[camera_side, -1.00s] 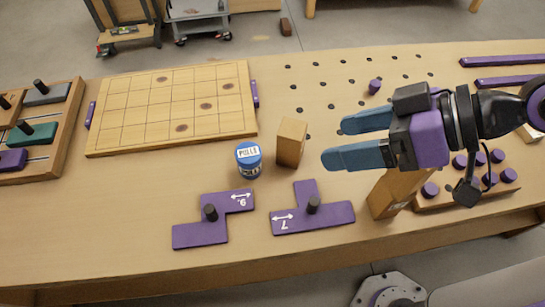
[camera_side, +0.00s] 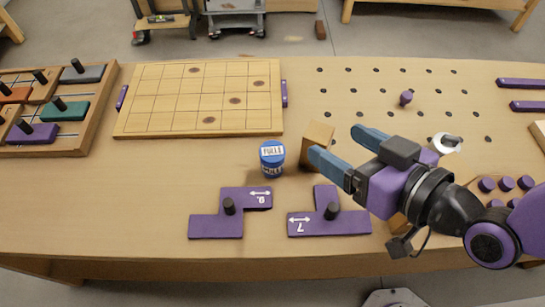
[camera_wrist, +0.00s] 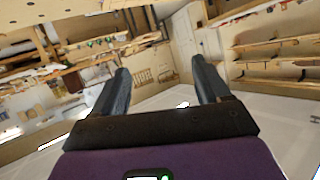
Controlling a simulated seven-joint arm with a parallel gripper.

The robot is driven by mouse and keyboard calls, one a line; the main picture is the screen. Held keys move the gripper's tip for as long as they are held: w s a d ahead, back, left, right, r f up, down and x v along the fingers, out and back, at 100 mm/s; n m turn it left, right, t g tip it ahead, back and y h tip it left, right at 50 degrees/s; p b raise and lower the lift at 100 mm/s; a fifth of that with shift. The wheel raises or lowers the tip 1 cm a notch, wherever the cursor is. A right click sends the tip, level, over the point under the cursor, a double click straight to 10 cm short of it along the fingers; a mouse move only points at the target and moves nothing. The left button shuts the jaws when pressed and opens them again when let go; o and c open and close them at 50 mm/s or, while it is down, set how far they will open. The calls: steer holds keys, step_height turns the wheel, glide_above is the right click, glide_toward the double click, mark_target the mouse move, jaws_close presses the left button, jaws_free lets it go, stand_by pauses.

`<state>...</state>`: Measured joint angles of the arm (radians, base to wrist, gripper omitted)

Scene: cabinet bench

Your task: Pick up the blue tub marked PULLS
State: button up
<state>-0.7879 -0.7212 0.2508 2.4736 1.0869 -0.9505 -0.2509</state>
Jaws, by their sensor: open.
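The lettering is small but reads like PULLS. My gripper (camera_side: 340,148) is open, its two blue fingers apart with nothing clearly held. It is to the right of the tub, beside a wooden block (camera_side: 317,143), and one finger overlaps the block in the picture. I cannot tell whether they touch. In the wrist view my gripper (camera_wrist: 162,82) shows two dark fingers spread, with the room beyond and no tub.
A gridded board (camera_side: 160,130) lies behind left. A wooden rack (camera_side: 100,110) with knobbed sliders is far left. A small purple peg (camera_side: 406,97) stands behind.

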glide_toward(279, 157)
steer(key=x, duration=0.6)
steer(key=shift+d+f, duration=0.1)
steer(key=shift+f, duration=0.35)
steer(key=shift+r+x, duration=0.2)
steer(key=shift+x, duration=1.35)
steer(key=shift+r+x, duration=0.2)
steer(key=shift+x, duration=1.35)
steer(key=shift+a, duration=0.2)
steer(key=c, duration=0.9)
